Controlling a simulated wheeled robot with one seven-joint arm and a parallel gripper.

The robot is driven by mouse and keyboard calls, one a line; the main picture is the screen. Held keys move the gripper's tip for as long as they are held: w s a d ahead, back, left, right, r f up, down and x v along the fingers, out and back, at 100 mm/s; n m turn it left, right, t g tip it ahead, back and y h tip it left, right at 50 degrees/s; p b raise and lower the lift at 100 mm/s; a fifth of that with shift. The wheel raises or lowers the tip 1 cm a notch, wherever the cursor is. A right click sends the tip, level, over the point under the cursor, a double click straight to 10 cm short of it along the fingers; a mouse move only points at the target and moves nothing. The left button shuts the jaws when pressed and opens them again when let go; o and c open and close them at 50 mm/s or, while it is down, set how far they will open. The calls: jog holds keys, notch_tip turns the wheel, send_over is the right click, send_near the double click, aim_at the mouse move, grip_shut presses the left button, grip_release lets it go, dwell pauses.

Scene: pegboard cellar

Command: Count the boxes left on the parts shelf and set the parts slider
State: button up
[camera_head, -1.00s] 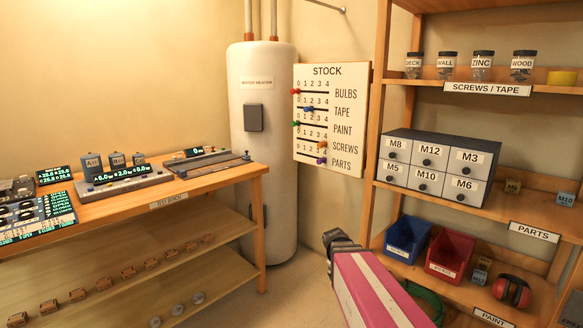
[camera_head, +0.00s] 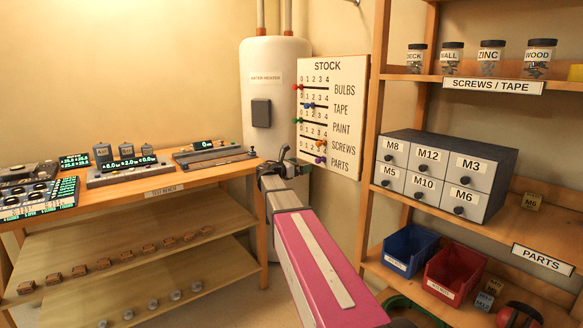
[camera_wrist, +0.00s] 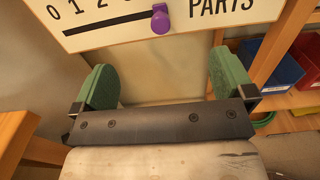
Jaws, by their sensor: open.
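The white STOCK board (camera_head: 332,112) hangs beside the water heater. Its bottom row is PARTS, with a purple slider knob (camera_head: 320,160) toward the right end of its track; the exact digit is hard to read. In the wrist view the purple knob (camera_wrist: 160,20) is at the top, above and beyond my green fingertips. My gripper (camera_head: 274,166) is open and empty, below and left of the board in the head view; the wrist view shows its fingers (camera_wrist: 165,88) wide apart. The parts shelf (camera_head: 543,257) shows one small M6 box (camera_head: 531,201); its right end is out of frame.
A grey drawer cabinet (camera_head: 440,172) stands on the parts shelf. Blue (camera_head: 409,250) and red (camera_head: 454,273) bins and small boxes (camera_head: 484,300) stand on the shelf below. A workbench (camera_head: 215,175) is at left, close to my arm. The water heater (camera_head: 275,90) is behind my gripper.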

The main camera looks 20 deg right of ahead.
aim_at(316, 161)
jog(key=shift+x, duration=5.1)
jog(key=shift+f, duration=0.1)
jog(key=c, duration=1.5)
jog(key=shift+w, duration=0.1)
jog(key=shift+w+a, duration=0.45)
jog(key=shift+w, duration=0.85)
jog(key=shift+w+a, duration=0.5)
jog(key=shift+w, duration=0.75)
jog(key=shift+w+a, duration=0.45)
jog(key=shift+w, duration=0.85)
jog(key=o, duration=1.5)
jog(key=shift+s+a, duration=0.2)
jog(key=shift+a, duration=0.15)
